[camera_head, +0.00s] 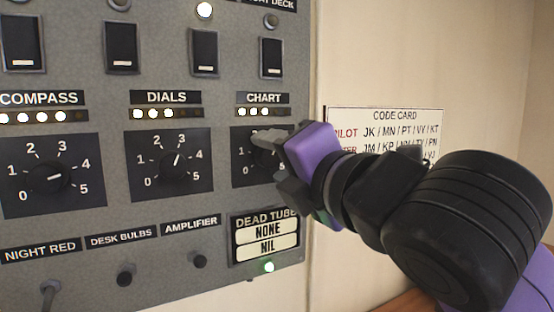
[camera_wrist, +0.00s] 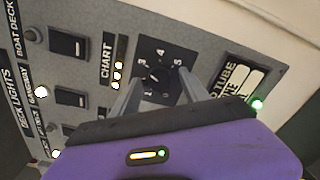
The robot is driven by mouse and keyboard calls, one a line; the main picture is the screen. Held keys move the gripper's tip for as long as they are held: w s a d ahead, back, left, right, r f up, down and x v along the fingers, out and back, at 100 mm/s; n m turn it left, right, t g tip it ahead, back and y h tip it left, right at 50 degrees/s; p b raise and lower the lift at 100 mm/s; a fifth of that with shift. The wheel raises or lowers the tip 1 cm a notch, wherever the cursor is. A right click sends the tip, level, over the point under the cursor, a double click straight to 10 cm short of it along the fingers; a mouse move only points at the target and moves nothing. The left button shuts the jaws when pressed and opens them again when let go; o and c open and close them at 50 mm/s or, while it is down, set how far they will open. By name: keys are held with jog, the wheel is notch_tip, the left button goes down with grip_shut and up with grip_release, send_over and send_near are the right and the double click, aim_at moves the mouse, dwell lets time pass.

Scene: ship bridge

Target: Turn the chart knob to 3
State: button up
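The chart dial (camera_wrist: 167,50) is a black square plate with white numbers, under the CHART label (camera_head: 264,98). In the wrist view its small dark knob (camera_wrist: 154,77) shows between my fingers, with a short pale pointer mark; I cannot tell for sure which number it points to. My gripper (camera_wrist: 162,76) is open, one finger on each side of the knob; contact is not clear. In the head view my gripper (camera_head: 264,148) reaches in from the right and hides the knob and most of the dial. Several small lamps (camera_head: 253,112) are lit under the label.
The dials knob (camera_head: 172,160) and compass knob (camera_head: 48,178) are to the left. Switches (camera_head: 271,58) sit above. The DEAD TUBE plate (camera_head: 267,240) with a green lamp (camera_head: 269,267) is just below. A code card (camera_head: 390,116) hangs on the wall to the right.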

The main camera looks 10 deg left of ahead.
jog(key=b+v, duration=0.1)
jog(key=v, duration=0.6)
jog(key=shift+s+d, duration=0.25)
jog(key=shift+s, duration=0.1)
